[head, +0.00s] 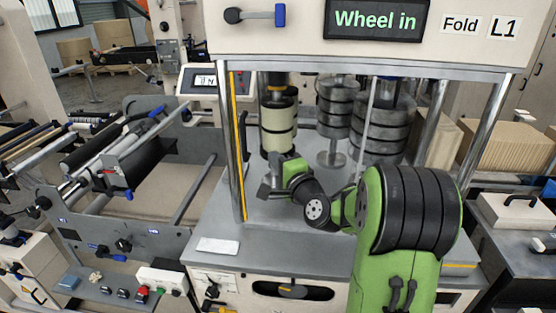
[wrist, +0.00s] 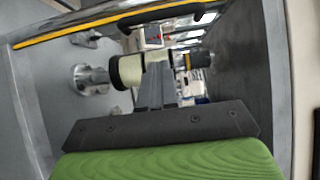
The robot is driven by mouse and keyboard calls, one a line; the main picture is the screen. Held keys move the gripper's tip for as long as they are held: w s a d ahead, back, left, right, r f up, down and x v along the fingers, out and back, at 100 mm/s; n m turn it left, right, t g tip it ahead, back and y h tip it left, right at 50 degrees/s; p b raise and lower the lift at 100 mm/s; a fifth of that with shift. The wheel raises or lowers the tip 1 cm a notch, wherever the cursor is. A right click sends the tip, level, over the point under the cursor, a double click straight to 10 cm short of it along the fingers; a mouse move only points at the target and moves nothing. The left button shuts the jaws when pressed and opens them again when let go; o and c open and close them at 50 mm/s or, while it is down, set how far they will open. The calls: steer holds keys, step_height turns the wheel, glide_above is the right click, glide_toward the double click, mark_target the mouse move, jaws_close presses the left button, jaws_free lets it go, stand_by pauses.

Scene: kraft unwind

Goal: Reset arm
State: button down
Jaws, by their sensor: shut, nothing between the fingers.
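My green and black arm reaches from the lower right of the head view into the machine's bay. My gripper (head: 266,190) is over the grey deck (head: 262,235), in front of the cream and black roll stack (head: 277,125). In the wrist view my gripper's fingers (wrist: 157,75) are together and hold nothing. The cream roll (wrist: 130,71) shows behind the fingertips there; I cannot tell the exact gap to it.
Metal posts (head: 236,150) with a yellow strip frame the bay. Stacked grey discs (head: 333,108) stand behind my arm. A sign (head: 377,20) above reads "Wheel in". A white card (head: 218,245) lies on the front ledge. A roller machine (head: 120,160) stands at left.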

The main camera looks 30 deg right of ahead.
steer(key=s+a+f+n+g+y+b, duration=0.1)
steer(key=s+a+f+n+g+y, duration=0.15)
steer(key=s+a+n, duration=0.45)
steer(key=s+a+f+n+g+y+b, duration=0.1)
steer(key=s+a+f+n+g, duration=0.1)
steer(key=s+a+n+g, duration=0.45)
steer(key=s+f+n+g+h, duration=0.1)
steer(key=s+f+n, duration=0.1)
steer(key=s, duration=0.7)
steer(key=s+f+n+g+h, duration=0.2)
steer(key=s, duration=0.7)
steer(key=shift+a+n, duration=0.2)
steer(key=shift+n, duration=0.15)
steer(key=shift+r+h, duration=0.1)
steer(key=shift+h, duration=0.15)
